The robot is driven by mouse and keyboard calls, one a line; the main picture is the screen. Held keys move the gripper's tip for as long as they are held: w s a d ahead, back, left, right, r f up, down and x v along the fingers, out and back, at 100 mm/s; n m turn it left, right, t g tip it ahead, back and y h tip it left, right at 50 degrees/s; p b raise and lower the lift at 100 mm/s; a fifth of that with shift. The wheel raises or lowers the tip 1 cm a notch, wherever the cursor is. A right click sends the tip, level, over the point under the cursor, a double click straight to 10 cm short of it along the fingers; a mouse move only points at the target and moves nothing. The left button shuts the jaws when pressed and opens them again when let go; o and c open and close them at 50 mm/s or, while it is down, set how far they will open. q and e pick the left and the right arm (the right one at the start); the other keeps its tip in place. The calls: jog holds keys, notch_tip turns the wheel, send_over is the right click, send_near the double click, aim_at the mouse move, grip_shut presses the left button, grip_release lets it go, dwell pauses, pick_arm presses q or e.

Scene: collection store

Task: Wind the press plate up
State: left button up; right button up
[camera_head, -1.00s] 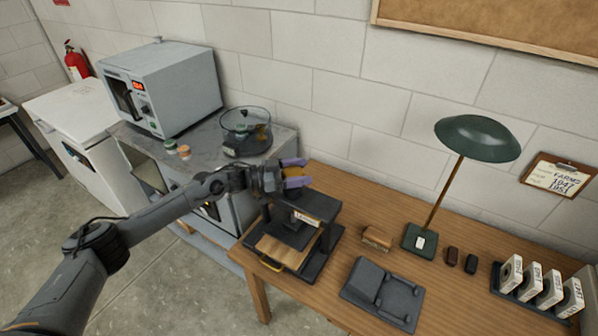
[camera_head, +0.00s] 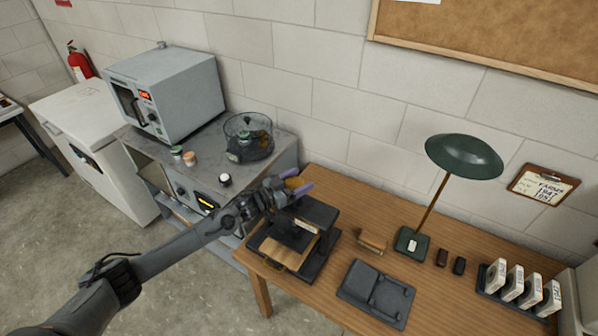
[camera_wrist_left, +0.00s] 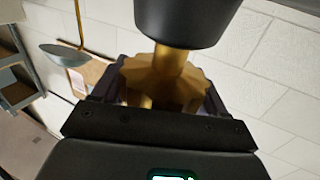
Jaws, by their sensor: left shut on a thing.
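The press (camera_head: 327,214) is a dark frame on the left end of the wooden table. A brass-coloured lobed knob (camera_wrist_left: 165,80) fills the middle of the left wrist view, on a shaft below a dark cylinder. My left gripper (camera_head: 294,186) is shut on this knob at the top of the press, with its purple fingertips on either side. The press plate is mostly hidden under the frame, so its height cannot be told. A wooden board (camera_head: 283,251) with a yellow handle lies at the front of the press. My right gripper is out of view.
A small brown block (camera_head: 373,242), a dark tray-like device (camera_head: 376,293) and a green lamp (camera_head: 464,156) stand right of the press. A glass-lidded round pot (camera_head: 248,137) and a grey oven (camera_head: 166,92) stand on the cabinet behind my left arm.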

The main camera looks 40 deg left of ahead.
pick_arm(q)
jog(key=n+y+p, duration=0.2)
jog(key=n+y, duration=0.1)
jog(key=y, duration=0.1)
jog(key=shift+a+r+t+y, duration=0.1)
jog(key=shift+t+y, duration=0.2)
jog(key=n+y, duration=0.1)
jog(key=y, duration=0.1)
jog(key=n+y, duration=0.1)
jog(key=y, duration=0.1)
jog(key=shift+a+n+p, duration=0.2)
jog(key=shift+n+p, duration=0.1)
jog(key=shift+p, duration=0.05)
jog(key=n+y, duration=0.1)
jog(key=n+g+y, duration=0.1)
jog(key=y, duration=0.1)
jog(key=g+y, duration=0.1)
jog(key=shift+a+f+n+y+b, duration=0.2)
jog(key=shift+a+n+y+b, duration=0.1)
jog(key=shift+n, duration=0.1)
jog(key=shift+s+a+n+g+y, duration=0.15)
jog(key=shift+n+g+y, duration=0.35)
jog(key=shift+n+y, duration=0.25)
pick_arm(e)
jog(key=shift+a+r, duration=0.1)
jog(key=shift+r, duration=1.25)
pick_arm(q)
jog(key=shift+r+y, duration=0.1)
jog(key=shift+y, duration=0.25)
